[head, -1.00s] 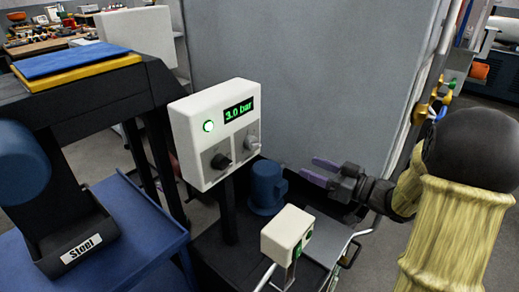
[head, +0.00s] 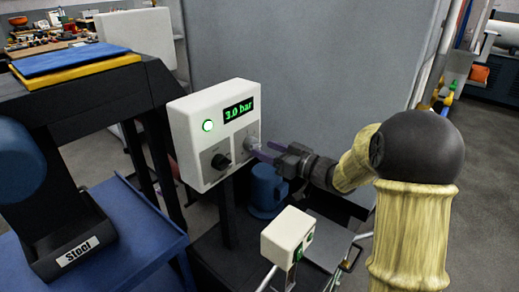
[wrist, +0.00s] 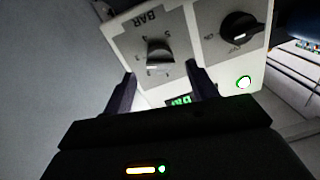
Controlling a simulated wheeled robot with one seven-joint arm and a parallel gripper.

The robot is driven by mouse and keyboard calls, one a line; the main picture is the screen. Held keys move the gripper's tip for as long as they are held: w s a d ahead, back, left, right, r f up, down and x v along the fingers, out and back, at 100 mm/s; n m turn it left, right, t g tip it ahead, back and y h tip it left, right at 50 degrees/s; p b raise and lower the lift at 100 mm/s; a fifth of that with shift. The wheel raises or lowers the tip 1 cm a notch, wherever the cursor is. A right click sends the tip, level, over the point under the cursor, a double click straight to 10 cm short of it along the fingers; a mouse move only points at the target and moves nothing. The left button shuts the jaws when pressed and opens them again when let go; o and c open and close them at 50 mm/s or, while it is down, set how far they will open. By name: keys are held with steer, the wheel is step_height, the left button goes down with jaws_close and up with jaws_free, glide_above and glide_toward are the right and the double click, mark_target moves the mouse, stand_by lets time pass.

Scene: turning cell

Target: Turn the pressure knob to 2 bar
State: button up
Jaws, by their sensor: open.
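The white control box (head: 188,125) stands on a dark post, and its display (head: 238,109) reads 3.0 bar in green. The grey pressure knob (wrist: 160,54), on a plate marked BAR, shows in the wrist view, in line with the gap between my fingers. In the head view my fingers partly hide this knob. A black knob (head: 220,161) sits to its left in the head view; it also shows in the wrist view (wrist: 240,25). My gripper (head: 258,150) is open at the panel face. Its fingers (wrist: 162,85) appear either side of the grey knob; contact cannot be told.
A green lit button (head: 207,125) is on the box. A blue motor-like cylinder (head: 266,189) stands below my gripper. A smaller white box (head: 283,235) with a green switch stands in front. A blue cart with a bin labelled Steel (head: 76,255) is at left.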

mark_target(258, 145)
steer(key=x, duration=0.3)
steer(key=shift+a, duration=0.1)
steer(key=c, duration=1)
steer(key=shift+o, duration=0.2)
steer(key=shift+n, duration=0.4)
steer(key=n+h+b, duration=0.1)
steer(key=n+b, duration=0.4)
steer(key=n, duration=0.4)
steer(key=shift+r+n, duration=0.1)
steer(key=shift+n, duration=0.3)
